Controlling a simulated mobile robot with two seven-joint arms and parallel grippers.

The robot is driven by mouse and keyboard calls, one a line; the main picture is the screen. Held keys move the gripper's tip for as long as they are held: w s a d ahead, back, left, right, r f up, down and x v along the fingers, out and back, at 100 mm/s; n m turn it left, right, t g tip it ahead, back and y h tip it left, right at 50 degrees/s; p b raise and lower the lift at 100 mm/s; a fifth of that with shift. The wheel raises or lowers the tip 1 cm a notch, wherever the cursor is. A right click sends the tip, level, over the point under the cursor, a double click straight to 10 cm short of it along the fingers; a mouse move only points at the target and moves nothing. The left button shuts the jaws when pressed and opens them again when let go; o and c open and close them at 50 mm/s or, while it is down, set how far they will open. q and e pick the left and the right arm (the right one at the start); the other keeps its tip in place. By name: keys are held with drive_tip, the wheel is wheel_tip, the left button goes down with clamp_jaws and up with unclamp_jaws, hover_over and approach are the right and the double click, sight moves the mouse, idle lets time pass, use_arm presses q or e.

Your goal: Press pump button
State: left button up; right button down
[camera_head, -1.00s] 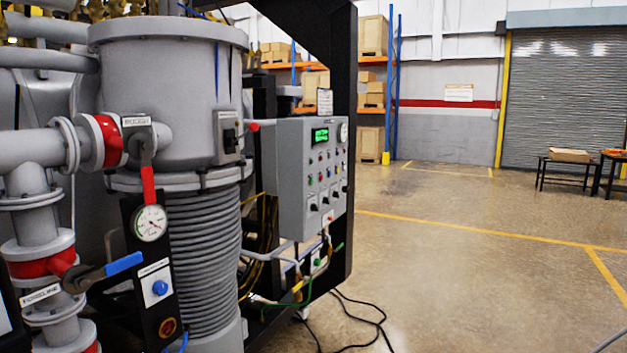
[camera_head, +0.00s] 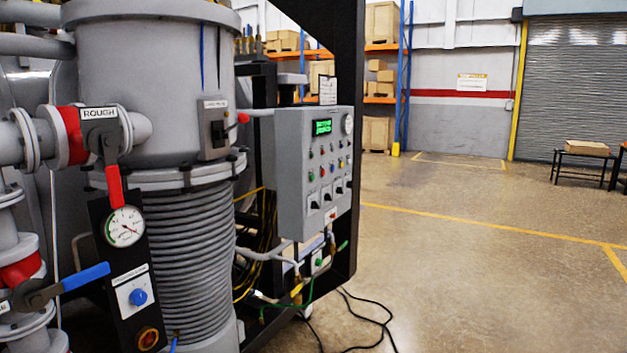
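A grey control box (camera_head: 311,172) with a lit green display (camera_head: 322,127) is mounted on the furnace's dark frame. Its face carries several small coloured buttons and lamps and a row of black switches (camera_head: 327,195). A narrow black panel (camera_head: 109,257) at the left holds a round dial gauge (camera_head: 124,227), a blue knob (camera_head: 138,297) on a white plate, and a round red-orange button (camera_head: 148,338) near the bottom edge. The labels are too small to tell which button is the pump button. Neither of my grippers is in view.
The large grey vessel (camera_head: 147,90) has ribbed bellows below it. A red-handled valve (camera_head: 114,187) marked ROUGH and a blue valve handle (camera_head: 86,277) stick out at the left. Black cables (camera_head: 372,321) lie on the floor. Open floor (camera_head: 470,280) is to the right.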

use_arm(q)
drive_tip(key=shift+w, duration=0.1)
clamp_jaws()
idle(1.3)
